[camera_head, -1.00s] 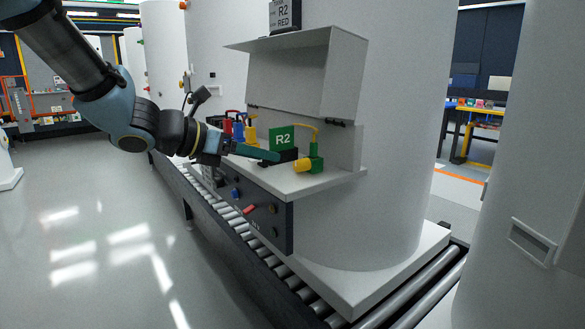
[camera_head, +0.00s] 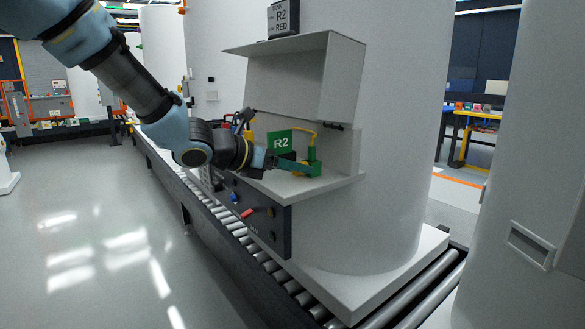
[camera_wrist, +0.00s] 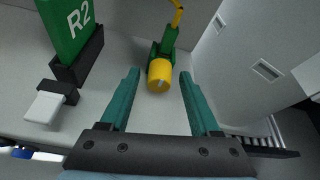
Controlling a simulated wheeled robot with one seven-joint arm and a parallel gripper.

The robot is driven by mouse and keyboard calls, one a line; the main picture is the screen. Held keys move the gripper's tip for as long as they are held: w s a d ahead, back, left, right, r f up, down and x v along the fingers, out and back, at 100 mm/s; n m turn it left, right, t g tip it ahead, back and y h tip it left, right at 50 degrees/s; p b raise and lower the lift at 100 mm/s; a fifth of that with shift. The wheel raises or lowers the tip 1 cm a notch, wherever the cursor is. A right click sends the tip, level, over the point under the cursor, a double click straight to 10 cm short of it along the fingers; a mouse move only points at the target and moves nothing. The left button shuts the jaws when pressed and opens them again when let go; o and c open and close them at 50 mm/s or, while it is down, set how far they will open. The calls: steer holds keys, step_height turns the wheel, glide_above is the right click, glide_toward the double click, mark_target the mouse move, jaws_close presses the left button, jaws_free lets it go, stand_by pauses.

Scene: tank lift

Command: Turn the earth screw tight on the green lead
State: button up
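The earth screw is a yellow cylinder with a pale slot mark on its end. It shows in the wrist view (camera_wrist: 160,75), on the near side of a green clamp block (camera_wrist: 163,48) with a yellow lead (camera_wrist: 178,14) rising from it. In the head view the green block (camera_head: 314,160) stands on the white shelf, and my gripper partly hides the yellow screw. My gripper (camera_wrist: 158,72) is open, its two teal fingers pointing at the screw with one to each side. I see gaps between the fingers and the screw. In the head view my gripper (camera_head: 312,168) reaches the block.
A green R2 sign (camera_head: 280,142) in a black base stands left of the clamp. The white shelf (camera_head: 325,184) carries it, under a raised white lid (camera_head: 290,85). A white block in a black holder (camera_wrist: 45,106) lies at left in the wrist view.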

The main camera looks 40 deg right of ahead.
jaws_close()
steer(key=shift+f, duration=0.1)
stand_by(0.3)
steer(key=m+b, duration=0.1)
steer(key=b, duration=0.3)
steer(key=shift+f+t, duration=0.25)
steer(key=shift+t, duration=0.05)
steer(key=m+t+b, duration=0.1)
steer(key=b, duration=0.4)
steer(key=shift+s, duration=0.15)
steer(key=shift+r+m+t+b, duration=0.3)
steer(key=shift+m+b, duration=0.2)
steer(key=shift+b, duration=0.3)
steer(key=shift+o, duration=0.6)
jaws_free()
